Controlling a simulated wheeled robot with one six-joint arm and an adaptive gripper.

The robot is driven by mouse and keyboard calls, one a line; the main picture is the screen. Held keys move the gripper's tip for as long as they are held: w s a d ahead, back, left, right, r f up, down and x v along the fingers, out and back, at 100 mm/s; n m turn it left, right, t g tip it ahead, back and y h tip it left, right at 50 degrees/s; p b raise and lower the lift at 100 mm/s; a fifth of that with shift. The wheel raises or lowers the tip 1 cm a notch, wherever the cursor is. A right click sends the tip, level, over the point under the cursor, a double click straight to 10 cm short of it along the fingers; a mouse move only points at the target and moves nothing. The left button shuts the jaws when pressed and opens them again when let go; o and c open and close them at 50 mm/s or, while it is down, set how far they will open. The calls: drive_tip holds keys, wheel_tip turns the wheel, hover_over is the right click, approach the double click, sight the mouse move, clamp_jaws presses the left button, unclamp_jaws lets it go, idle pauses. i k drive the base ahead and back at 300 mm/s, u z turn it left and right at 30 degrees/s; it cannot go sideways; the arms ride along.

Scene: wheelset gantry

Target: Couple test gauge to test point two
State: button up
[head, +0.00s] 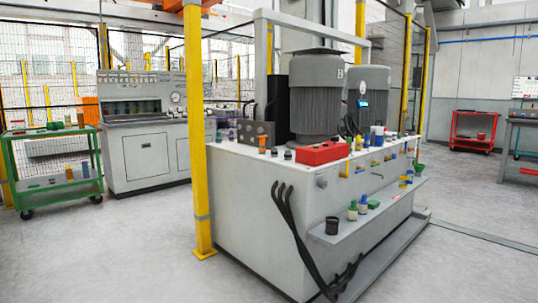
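A large grey hydraulic unit (240,205) stands in the middle of the head view. Small coloured fittings (361,169) line its right-hand side, but no markings can be read, so I cannot tell which is test point two. I cannot pick out the test gauge for certain among the small items on the unit's top and side shelf (385,207). A round dial (175,97) shows on the control console (145,155) at the left. My gripper is not in view.
A yellow post (198,150) stands at the unit's near left corner. Black hoses (300,235) hang down its front to the floor. A green trolley (48,183) is at the left and a red cart (474,130) at the far right. Floor is clear at left front and right.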

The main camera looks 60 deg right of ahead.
sight(261, 140)
drive_tip(key=z, duration=0.25)
drive_tip(key=i, duration=0.9)
drive_tip(key=z, duration=0.65)
drive_tip(key=i, duration=1.75)
drive_tip(key=z, duration=1.5)
drive_tip(key=i, duration=1)
drive_tip(key=z, duration=1.5)
drive_tip(key=i, duration=0.25)
drive_tip(key=z, duration=0.05)
